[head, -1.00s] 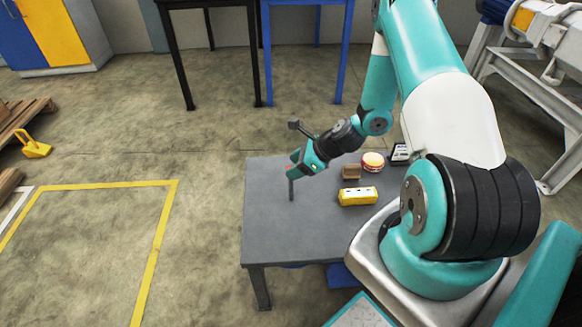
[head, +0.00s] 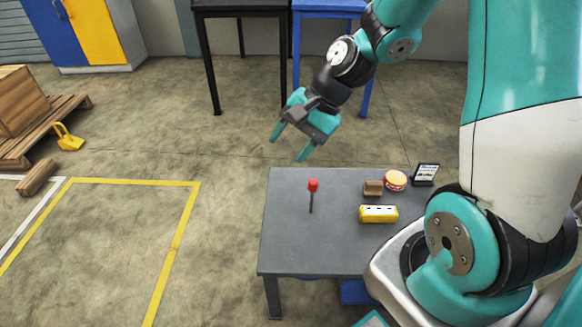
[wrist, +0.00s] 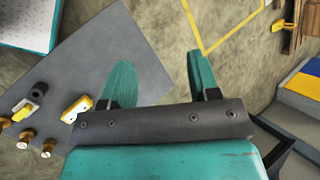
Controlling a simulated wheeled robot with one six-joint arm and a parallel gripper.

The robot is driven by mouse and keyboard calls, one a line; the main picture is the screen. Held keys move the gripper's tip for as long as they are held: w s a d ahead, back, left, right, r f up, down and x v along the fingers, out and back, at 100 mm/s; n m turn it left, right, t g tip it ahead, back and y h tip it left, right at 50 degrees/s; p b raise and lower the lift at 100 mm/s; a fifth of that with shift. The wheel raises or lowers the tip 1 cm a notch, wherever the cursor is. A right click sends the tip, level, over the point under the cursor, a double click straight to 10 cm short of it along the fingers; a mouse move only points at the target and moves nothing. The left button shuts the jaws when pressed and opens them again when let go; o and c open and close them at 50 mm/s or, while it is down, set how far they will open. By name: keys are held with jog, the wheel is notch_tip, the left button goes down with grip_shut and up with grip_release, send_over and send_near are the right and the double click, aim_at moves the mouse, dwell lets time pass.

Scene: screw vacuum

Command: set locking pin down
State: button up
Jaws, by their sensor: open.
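The locking pin (head: 312,194) has a red head and a thin dark shaft. In the head view it appears to stand upright on the grey table (head: 285,240), toward the left side. My gripper (head: 288,150) is above and behind the pin in the picture, apart from it, open and with nothing between the fingers. In the wrist view my gripper (wrist: 160,62) shows two teal fingers spread apart, with the table (wrist: 150,45) beyond the left one. I cannot make out the pin in that view.
A black table (head: 240,10) and a blue one (head: 330,8) stand behind. The table's front left is bare.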

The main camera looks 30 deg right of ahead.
jog(key=s+a+r+n+g+h, duration=0.1)
jog(key=s+a+r+n, duration=0.4)
jog(key=s+n, duration=0.3)
jog(key=s+a+r+n+g+h, duration=0.1)
jog(key=s+a+r+n, duration=0.4)
jog(key=s+n, duration=0.3)
jog(key=shift+a+r+n, duration=0.3)
jog(key=shift+r+n, duration=0.15)
jog(key=shift+n, duration=0.15)
